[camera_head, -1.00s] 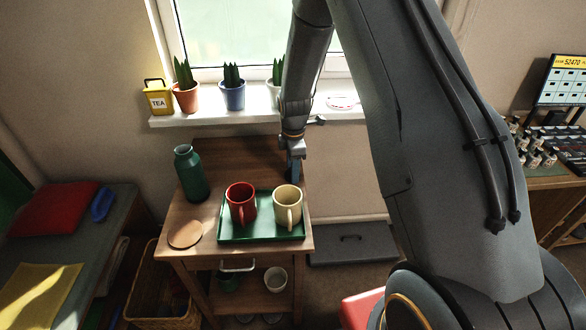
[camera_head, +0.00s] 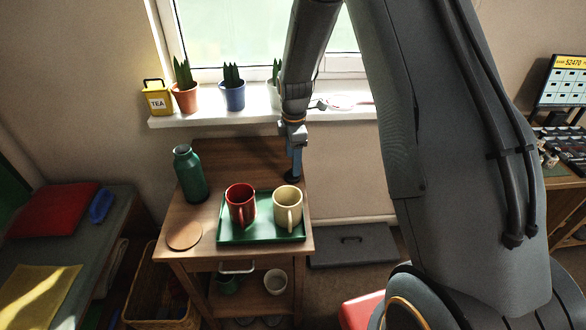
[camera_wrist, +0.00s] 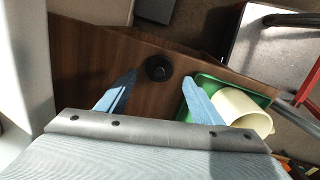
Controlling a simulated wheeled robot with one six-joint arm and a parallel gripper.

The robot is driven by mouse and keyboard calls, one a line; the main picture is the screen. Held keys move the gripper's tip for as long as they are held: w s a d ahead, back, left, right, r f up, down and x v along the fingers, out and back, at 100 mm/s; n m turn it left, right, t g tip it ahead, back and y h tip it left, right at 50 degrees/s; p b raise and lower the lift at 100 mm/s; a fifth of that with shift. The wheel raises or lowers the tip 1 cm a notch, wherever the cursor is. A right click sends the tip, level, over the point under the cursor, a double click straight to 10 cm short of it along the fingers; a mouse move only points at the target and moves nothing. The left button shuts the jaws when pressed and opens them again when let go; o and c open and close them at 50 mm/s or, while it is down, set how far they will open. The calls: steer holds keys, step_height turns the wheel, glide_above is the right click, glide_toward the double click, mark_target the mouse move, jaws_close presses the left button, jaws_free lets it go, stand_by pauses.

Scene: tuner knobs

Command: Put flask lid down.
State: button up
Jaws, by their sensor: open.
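The black round flask lid (camera_wrist: 158,68) lies on the wooden trolley top, and in the head view it shows as a dark disc (camera_head: 291,176) behind the cream mug. My gripper (camera_wrist: 160,78) is open and empty, with its two blue fingers spread apart and the lid between and just beyond the tips in the wrist view. In the head view my gripper (camera_head: 297,162) is just above the lid. The green flask (camera_head: 190,174) stands upright at the left of the trolley top with its neck uncovered.
A green tray (camera_head: 262,237) holds a red mug (camera_head: 240,205) and a cream mug (camera_head: 287,208), close to my gripper's right finger in the wrist view. A round coaster (camera_head: 184,235) lies front left. The windowsill (camera_head: 210,117) with pots is behind. The trolley's middle back is clear.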

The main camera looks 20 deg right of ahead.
step_height(320, 180, up, 6)
steer(key=s+r+m, duration=0.3)
steer(key=s+m, duration=0.5)
steer(key=s, duration=0.6)
steer(key=s+r+m, duration=0.3)
steer(key=s+m, duration=0.6)
steer(key=s, duration=0.5)
steer(key=shift+s+m+g+b, duration=0.25)
steer(key=shift+m+g+b, duration=0.05)
steer(key=shift+b, duration=0.1)
